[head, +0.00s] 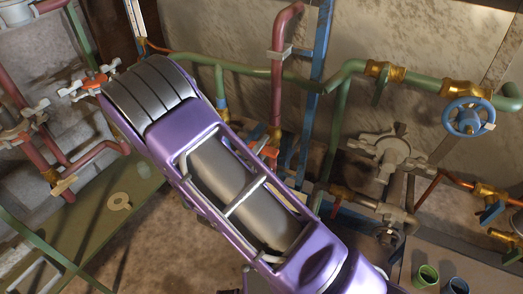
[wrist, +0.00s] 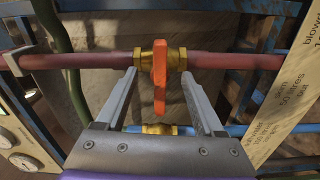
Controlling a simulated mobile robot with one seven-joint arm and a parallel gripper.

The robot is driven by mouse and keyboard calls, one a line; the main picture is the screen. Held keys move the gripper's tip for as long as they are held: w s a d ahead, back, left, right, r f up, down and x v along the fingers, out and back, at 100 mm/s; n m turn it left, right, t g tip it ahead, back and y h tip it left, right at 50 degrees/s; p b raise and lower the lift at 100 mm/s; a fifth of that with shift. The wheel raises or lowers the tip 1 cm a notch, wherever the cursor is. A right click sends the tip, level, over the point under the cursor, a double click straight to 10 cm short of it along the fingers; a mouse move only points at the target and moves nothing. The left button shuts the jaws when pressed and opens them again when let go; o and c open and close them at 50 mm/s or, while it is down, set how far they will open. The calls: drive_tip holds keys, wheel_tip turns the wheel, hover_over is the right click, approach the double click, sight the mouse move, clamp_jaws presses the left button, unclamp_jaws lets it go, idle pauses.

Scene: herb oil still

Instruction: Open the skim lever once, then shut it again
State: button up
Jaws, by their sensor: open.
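An orange lever (wrist: 160,76) sits on a brass valve body (wrist: 175,58) on a horizontal red pipe in the wrist view. The lever stands across the pipe, its handle pointing down toward my gripper. My gripper (wrist: 160,74) is open, with one finger on each side of the lever and a visible gap to both. A tag (wrist: 290,95) at the right reads "skin" or "skim" and "50 litres out". In the head view, my purple arm hides the gripper; an orange part (head: 266,150) shows beside the arm on a red pipe, but I cannot tell if it is the same lever.
A blue pipe with a brass fitting (wrist: 158,129) runs below the red pipe. Gauges (wrist: 25,160) sit at lower left. In the head view, a blue handwheel (head: 467,116), green pipes, other orange handles (head: 90,80) and two cups (head: 426,275) surround the arm.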

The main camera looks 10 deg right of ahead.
sight(261, 152)
drive_tip(key=shift+s, duration=0.1)
drive_tip(key=shift+v, duration=1.7)
drive_tip(key=v, duration=1.3)
drive_tip(key=shift+c, duration=0.2)
